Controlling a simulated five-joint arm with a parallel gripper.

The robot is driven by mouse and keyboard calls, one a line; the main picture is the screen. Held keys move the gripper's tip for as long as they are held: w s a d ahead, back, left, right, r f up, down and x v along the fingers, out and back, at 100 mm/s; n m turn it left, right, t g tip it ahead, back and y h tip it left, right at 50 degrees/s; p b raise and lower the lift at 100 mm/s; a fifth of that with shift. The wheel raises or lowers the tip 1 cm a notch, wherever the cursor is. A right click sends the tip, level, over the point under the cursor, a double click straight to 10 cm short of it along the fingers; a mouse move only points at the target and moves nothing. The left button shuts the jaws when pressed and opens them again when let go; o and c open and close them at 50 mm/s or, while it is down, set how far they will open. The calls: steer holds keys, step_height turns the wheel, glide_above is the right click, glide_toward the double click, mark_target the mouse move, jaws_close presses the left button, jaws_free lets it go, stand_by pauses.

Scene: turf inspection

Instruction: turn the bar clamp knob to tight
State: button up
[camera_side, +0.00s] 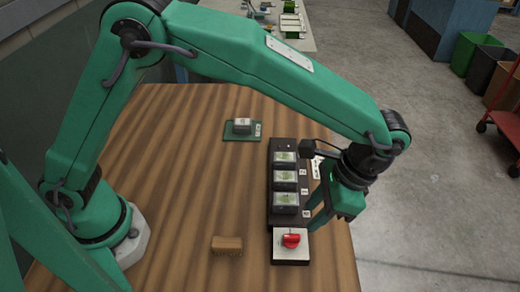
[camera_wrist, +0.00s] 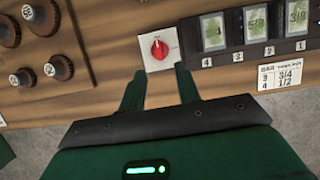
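The red knob (camera_side: 291,240) sits on a white square plate (camera_side: 290,256) at the near end of a dark rack. In the wrist view the knob (camera_wrist: 159,49) shows a pale pointer line running roughly up the picture; the small marks on its plate are too small to read. My gripper (camera_side: 318,212) is beside the rack in the side view, just behind and right of the knob. In the wrist view my gripper (camera_wrist: 161,88) has its two green fingers apart, with nothing between them. The knob lies beyond the fingertips, between their lines, untouched.
The dark rack (camera_side: 270,190) holds several clear-topped samples. A printed card (camera_wrist: 285,74) lies beside it. A green mat (camera_side: 232,136) bears a grey block. A small brown block (camera_side: 227,245) sits left of the knob. Several round numbered pieces (camera_wrist: 41,18) show left in the wrist view.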

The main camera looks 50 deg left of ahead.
mark_target(293, 236)
steer(key=shift+d+f, duration=0.15)
steer(key=shift+f, duration=0.05)
steer(key=shift+s, duration=0.1)
steer(key=shift+x, duration=3.85)
jaws_close()
